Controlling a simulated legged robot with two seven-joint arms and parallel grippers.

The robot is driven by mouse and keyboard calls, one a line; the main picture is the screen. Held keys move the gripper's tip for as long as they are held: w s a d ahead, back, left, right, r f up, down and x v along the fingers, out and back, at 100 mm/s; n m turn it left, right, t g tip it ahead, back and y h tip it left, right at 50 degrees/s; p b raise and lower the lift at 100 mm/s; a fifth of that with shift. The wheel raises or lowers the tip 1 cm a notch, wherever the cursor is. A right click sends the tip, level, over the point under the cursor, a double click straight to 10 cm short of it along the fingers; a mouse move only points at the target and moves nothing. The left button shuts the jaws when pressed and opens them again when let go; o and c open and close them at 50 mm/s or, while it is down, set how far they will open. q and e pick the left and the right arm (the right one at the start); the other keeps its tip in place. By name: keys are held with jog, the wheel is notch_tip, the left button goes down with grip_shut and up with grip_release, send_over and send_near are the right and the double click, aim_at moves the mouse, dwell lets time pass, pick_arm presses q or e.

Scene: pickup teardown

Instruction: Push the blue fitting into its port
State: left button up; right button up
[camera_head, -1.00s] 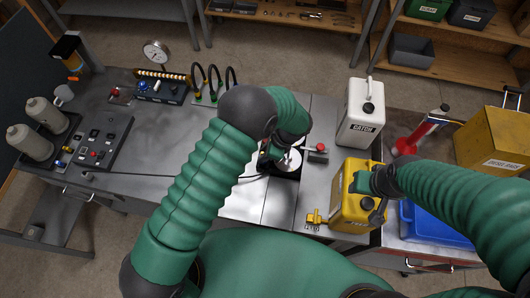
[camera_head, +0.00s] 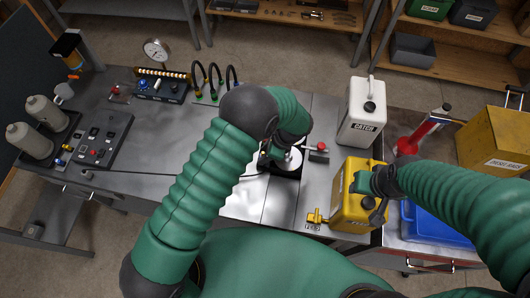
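Three black hoses (camera_head: 215,76) arch up at the back of the grey bench, with small coloured fittings at their lower ends. My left gripper (camera_head: 283,160) is over the bench beside a white round disc (camera_head: 291,160) in a dark recess. My own forearm hides most of its fingers, so I cannot see whether it is open. My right gripper (camera_head: 376,207) is at the yellow jug (camera_head: 352,211), and its fingers do not show clearly.
A white jug (camera_head: 363,112) stands behind the yellow jug. A dark control panel (camera_head: 103,137) and two grey bottles are at the left. The bench's left middle is clear.

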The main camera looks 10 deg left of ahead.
pick_arm(q)
jog(key=shift+o, duration=0.9)
jog(key=p+v, duration=0.9)
jog(key=v, duration=0.8)
pick_arm(e)
jog(key=w+v, duration=0.2)
jog(key=v, duration=0.7)
jog(key=shift+r, duration=0.35)
pick_arm(q)
jog(key=shift+f, duration=0.15)
